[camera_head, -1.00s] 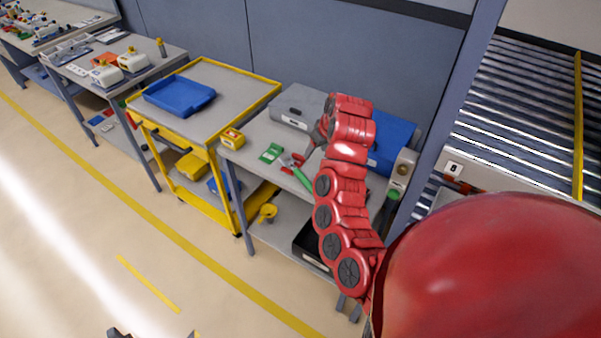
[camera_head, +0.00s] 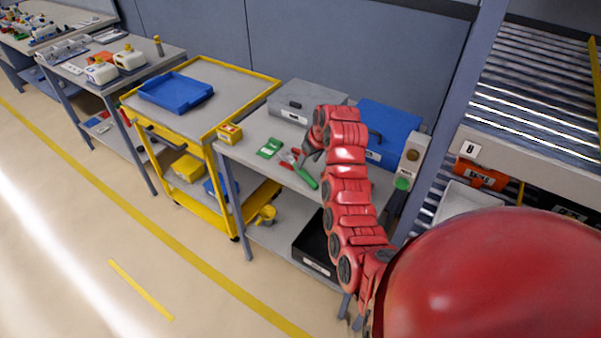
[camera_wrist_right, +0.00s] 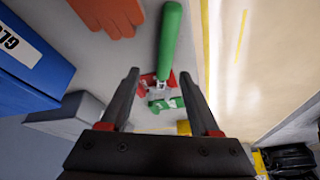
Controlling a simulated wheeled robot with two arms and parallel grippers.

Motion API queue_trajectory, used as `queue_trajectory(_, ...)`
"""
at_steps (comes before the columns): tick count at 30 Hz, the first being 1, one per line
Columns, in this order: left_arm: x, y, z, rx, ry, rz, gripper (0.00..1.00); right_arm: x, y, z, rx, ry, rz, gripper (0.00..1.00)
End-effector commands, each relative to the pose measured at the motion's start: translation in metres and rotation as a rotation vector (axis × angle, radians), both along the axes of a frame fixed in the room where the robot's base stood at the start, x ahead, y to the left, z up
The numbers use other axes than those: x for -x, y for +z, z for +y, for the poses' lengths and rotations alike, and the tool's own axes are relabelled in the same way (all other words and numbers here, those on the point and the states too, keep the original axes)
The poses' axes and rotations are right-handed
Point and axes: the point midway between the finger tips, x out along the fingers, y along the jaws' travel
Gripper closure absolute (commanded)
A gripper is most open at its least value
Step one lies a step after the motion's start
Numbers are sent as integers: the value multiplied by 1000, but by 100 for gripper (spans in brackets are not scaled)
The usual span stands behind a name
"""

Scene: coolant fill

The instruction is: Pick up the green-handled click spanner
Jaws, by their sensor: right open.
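My right gripper (camera_head: 305,155) is over the bench beside the spanner. In the right wrist view its two fingers (camera_wrist_right: 160,76) are apart, with the spanner's metal end showing between and beyond the tips, and nothing is gripped. My left gripper is not in view.
A green item (camera_head: 269,148) and a yellow box (camera_head: 229,133) are left of the spanner. A grey case (camera_head: 300,98) and blue case (camera_head: 402,130) stand behind. A red-orange glove (camera_wrist_right: 108,14) lies beside the handle. A yellow cart (camera_head: 250,95) adjoins the bench.

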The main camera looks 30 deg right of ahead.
Motion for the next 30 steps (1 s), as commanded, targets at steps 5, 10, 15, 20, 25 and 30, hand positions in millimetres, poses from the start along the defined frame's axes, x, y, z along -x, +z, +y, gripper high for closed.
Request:
queue_trajectory(5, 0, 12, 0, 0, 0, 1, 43, -5, -6, 2, 0, -1, 0, 37)
queue_trajectory(10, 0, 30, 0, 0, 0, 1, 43, -14, -25, 9, -3, 1, 4, 37)
queue_trajectory(15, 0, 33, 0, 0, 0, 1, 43, -21, -41, 7, 1, -1, 0, 37)
queue_trajectory(20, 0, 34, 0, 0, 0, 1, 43, -22, -49, 8, 0, -1, 1, 37)
queue_trajectory(25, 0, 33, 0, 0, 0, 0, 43, -23, -49, 8, 1, -1, -1, 37)
queue_trajectory(30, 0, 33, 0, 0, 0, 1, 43, -23, -49, 8, 1, -1, -1, 61)
